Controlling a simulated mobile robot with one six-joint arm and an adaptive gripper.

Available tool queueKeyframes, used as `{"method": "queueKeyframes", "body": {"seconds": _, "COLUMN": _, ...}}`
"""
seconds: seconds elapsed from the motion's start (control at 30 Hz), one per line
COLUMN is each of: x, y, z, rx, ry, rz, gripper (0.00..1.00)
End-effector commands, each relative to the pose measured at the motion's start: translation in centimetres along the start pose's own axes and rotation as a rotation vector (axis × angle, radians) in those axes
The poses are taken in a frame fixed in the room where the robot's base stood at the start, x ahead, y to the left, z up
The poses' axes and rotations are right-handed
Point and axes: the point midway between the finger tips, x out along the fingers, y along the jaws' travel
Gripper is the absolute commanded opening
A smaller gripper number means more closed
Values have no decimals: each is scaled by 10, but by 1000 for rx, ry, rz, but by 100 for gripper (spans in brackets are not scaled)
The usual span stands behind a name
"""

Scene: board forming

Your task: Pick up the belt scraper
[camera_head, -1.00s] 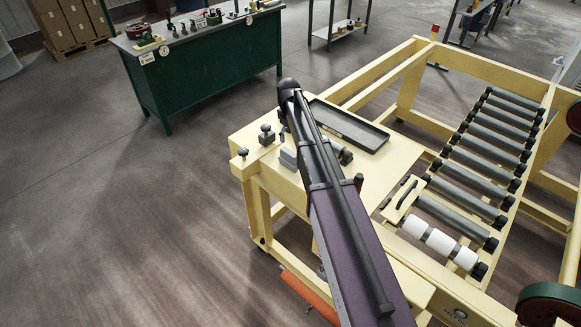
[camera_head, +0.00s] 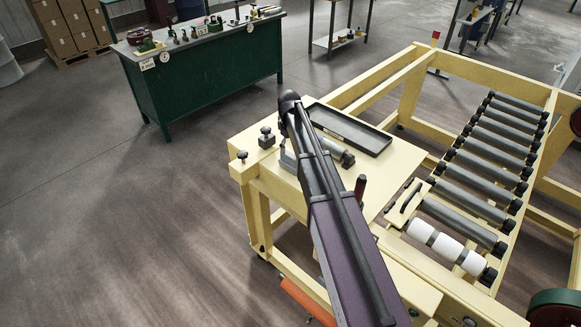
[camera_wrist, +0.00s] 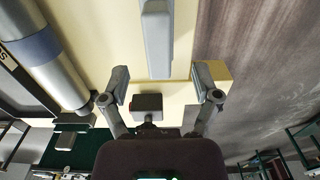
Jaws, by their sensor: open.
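A long pale grey bar (camera_wrist: 157,38), likely the belt scraper, lies on the cream bench top in the wrist view, its near end just beyond my fingertips. In the camera_head view, a grey piece (camera_head: 288,160) shows beside my arm on the same bench; I cannot tell if it is this bar. My gripper (camera_wrist: 161,76) is open and empty, one finger to each side of the bar's line, apart from it. My arm hides the gripper in the camera_head view.
A metal roller (camera_wrist: 50,60) lies left of the bar. A dark clamp (camera_head: 266,138) stands near the bench edge. A black tray (camera_head: 350,128) lies on the bench top (camera_head: 388,172). The roller frame (camera_head: 470,190) is to the right, the green workbench (camera_head: 205,75) behind left.

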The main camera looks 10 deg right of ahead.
Motion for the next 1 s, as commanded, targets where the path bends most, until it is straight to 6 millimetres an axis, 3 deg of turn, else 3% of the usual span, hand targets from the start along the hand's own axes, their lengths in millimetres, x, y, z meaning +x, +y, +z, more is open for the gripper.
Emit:
{"method": "queueKeyframes", "body": {"seconds": 0.27, "x": 7, "y": 1, "z": 0, "rx": 1, "ry": 0, "rz": 0, "gripper": 80}}
{"method": "queueKeyframes", "body": {"seconds": 0.73, "x": 43, "y": 3, "z": 0, "rx": 1, "ry": 0, "rz": 0, "gripper": 80}}
{"method": "queueKeyframes", "body": {"seconds": 1.0, "x": 52, "y": 3, "z": 0, "rx": 2, "ry": 0, "rz": -1, "gripper": 80}}
